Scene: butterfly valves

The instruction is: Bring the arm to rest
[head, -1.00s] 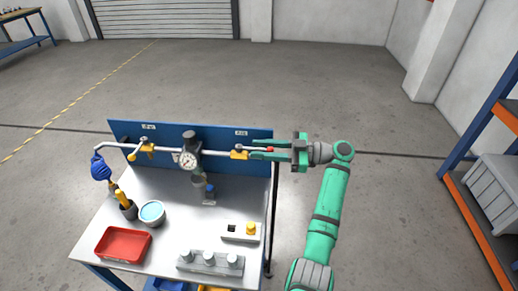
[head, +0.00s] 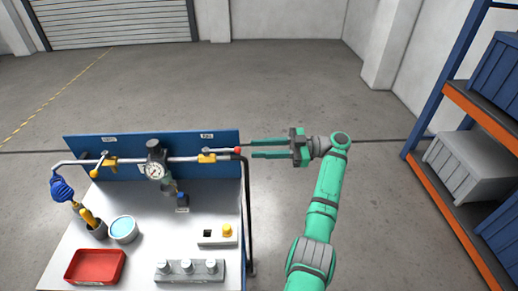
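My green arm (head: 325,200) reaches up from the lower right of the head view. My gripper (head: 254,149) points left, with its two fingers apart and nothing seen between them. Its fingertips are just right of the red-tipped handle (head: 237,150) of the right yellow valve (head: 207,158). They look clear of it, though the gap is small. That handle lies nearly along the pipe (head: 185,159). The left yellow valve (head: 108,162) has its handle slanting across the pipe. A gauge (head: 155,171) sits between the valves.
The metal bench (head: 140,255) with its blue back panel (head: 125,145) carries a red tray (head: 95,266), a blue-topped cup (head: 123,229) and a yellow-button box (head: 217,235). A dark hose (head: 249,215) hangs at its right edge. Orange-blue shelving (head: 440,120) stands right. Floor behind is open.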

